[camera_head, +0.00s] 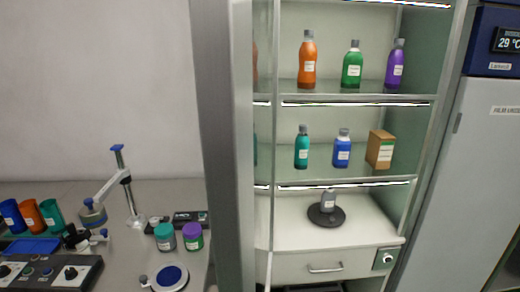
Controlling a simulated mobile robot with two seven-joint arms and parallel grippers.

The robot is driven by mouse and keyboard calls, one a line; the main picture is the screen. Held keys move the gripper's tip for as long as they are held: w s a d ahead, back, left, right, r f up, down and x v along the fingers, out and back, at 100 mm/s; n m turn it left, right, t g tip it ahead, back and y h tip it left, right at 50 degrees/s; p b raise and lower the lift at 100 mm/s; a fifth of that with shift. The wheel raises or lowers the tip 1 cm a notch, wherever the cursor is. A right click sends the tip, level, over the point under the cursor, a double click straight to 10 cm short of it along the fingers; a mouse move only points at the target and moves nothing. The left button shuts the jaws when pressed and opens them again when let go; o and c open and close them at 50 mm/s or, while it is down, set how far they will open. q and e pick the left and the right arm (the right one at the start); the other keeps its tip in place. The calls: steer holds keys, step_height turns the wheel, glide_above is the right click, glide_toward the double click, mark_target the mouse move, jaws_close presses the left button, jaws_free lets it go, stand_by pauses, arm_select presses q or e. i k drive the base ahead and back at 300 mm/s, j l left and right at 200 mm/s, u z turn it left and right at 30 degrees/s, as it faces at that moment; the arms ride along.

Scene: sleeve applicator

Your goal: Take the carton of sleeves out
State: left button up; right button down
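A brown carton (380,150) with a white label stands upright on the middle shelf (350,178) of the open-fronted cabinet, at that shelf's right end. A blue bottle (342,150) stands just left of it, and a teal bottle (301,148) is farther left. The front of the carton is unobstructed. Neither of my grippers shows in the head view.
The top shelf holds orange (307,62), green (352,66) and purple (395,64) bottles. A grey post (222,130) edges the cabinet's left. A cluttered bench (120,262) is left, a grey cabinet (455,190) right.

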mark_target(380, 145)
steer(key=j+z, duration=0.3)
steer(key=j, duration=0.15)
steer(key=k+j+z, duration=0.1)
steer(key=j+z, duration=0.15)
steer(key=j, duration=0.15)
steer(key=k+j+z, duration=0.15)
steer(key=j+z, duration=0.15)
steer(key=j, duration=0.15)
steer(key=k+l+u, duration=0.1)
steer(key=l, duration=0.25)
steer(key=l+u, duration=0.1)
steer(key=l, duration=0.25)
steer(key=k+l+u, duration=0.2)
steer(key=l, duration=0.2)
steer(key=l+u, duration=0.25)
steer(key=l, duration=0.2)
steer(key=l+u, duration=0.45)
steer(key=l, duration=0.35)
steer(key=i+l+u, duration=0.2)
steer(key=l, duration=0.2)
steer(key=l+u, duration=0.25)
steer(key=l, duration=0.2)
steer(key=i+l+u, duration=0.2)
steer(key=l, duration=0.2)
steer(key=k+l+u, duration=0.15)
steer(key=l, duration=0.25)
steer(key=i, duration=0.05)
